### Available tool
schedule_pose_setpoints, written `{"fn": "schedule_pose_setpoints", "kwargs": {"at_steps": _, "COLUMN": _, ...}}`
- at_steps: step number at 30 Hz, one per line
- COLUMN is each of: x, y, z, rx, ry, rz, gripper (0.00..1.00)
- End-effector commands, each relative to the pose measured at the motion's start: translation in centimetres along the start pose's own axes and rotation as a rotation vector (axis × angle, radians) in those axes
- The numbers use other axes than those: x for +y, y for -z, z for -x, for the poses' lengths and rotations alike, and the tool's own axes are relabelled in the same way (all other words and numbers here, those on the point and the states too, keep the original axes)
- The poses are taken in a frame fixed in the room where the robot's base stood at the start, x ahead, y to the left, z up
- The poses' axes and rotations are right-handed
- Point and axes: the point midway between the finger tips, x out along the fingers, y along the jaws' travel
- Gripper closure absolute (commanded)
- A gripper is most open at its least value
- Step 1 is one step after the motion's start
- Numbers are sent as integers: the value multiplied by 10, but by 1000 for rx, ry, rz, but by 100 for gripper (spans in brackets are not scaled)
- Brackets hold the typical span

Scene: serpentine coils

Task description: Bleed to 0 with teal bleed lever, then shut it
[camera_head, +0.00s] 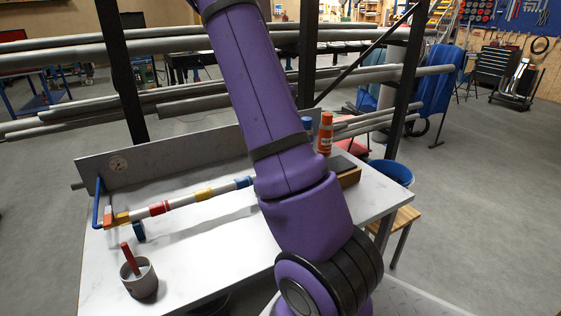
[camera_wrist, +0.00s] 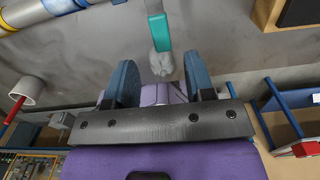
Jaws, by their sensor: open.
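The teal bleed lever (camera_wrist: 160,32) shows at the top centre of the wrist view, with a rough grey piece (camera_wrist: 162,64) at its near end. My gripper (camera_wrist: 160,60) is open, with one blue finger to each side of that grey piece. No contact between the fingers and the lever is visible. In the head view my purple arm covers the lever and my gripper.
A banded pipe (camera_head: 180,202) runs along the white table (camera_head: 200,262), with a blue handle (camera_head: 97,203) at its left end. A grey cup (camera_head: 138,279) holding a red-handled tool stands front left. An orange bottle (camera_head: 325,134) stands behind my arm at right.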

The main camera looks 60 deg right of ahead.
Motion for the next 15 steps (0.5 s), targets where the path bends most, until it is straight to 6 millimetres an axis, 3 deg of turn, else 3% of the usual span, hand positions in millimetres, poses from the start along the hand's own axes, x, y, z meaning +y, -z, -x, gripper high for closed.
{"fn": "schedule_pose_setpoints", "kwargs": {"at_steps": 7, "x": 0, "y": -1, "z": 40, "rx": -2, "ry": 0, "rz": 1, "gripper": 51}}
{"fn": "schedule_pose_setpoints", "kwargs": {"at_steps": 15, "x": 0, "y": 0, "z": 54, "rx": 1, "ry": 0, "rz": -1, "gripper": 51}}
